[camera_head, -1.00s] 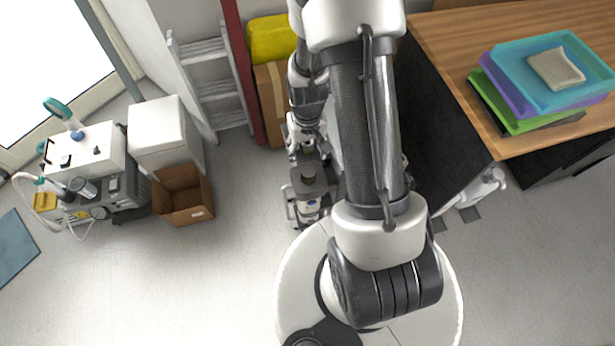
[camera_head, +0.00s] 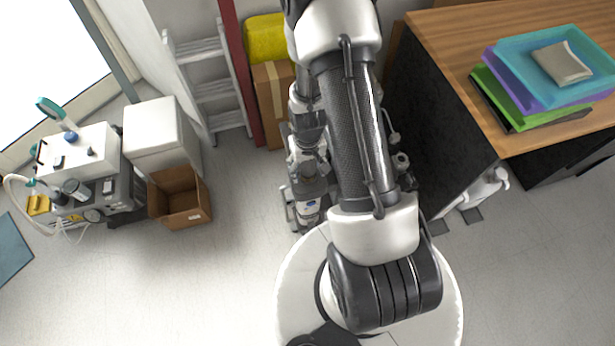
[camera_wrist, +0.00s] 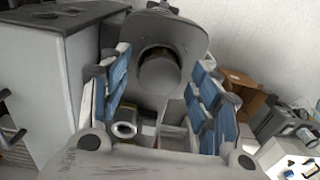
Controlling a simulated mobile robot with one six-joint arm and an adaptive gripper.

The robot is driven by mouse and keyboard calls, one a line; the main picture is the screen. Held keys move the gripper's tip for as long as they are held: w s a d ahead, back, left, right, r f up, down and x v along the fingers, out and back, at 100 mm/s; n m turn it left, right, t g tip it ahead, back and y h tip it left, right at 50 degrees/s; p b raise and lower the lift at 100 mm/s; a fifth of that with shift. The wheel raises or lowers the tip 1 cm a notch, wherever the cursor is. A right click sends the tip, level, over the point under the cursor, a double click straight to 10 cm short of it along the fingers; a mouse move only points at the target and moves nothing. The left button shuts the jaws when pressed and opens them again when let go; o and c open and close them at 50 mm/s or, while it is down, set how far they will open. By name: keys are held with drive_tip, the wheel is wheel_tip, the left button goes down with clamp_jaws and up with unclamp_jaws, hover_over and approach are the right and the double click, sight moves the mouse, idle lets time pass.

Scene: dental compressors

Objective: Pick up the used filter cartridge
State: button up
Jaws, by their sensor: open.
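In the wrist view my gripper (camera_wrist: 162,62) is open, its blue-padded fingers spread apart on the left and right. Between and beyond the fingertips is a grey rounded housing (camera_wrist: 185,32) with a dark round recess. A pale grey round end (camera_wrist: 160,76) sits in this recess; I cannot tell for sure that it is the used filter cartridge. No contact with the fingers shows. Lower between the fingers is a small hollow pale cylinder (camera_wrist: 125,129), partly hidden. In the head view a compressor-like unit with a blue label (camera_head: 309,208) stands beside my arm, which hides much of it.
A wooden desk (camera_head: 440,35) with stacked coloured trays (camera_head: 550,75) is at the right. An open cardboard box (camera_head: 180,197), a white cabinet (camera_head: 160,135) and equipment (camera_head: 80,150) stand at the left. A ladder (camera_head: 210,85) leans behind. The floor at front left is clear.

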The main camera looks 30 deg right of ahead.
drive_tip(key=shift+c, duration=0.3)
clamp_jaws()
idle(0.3)
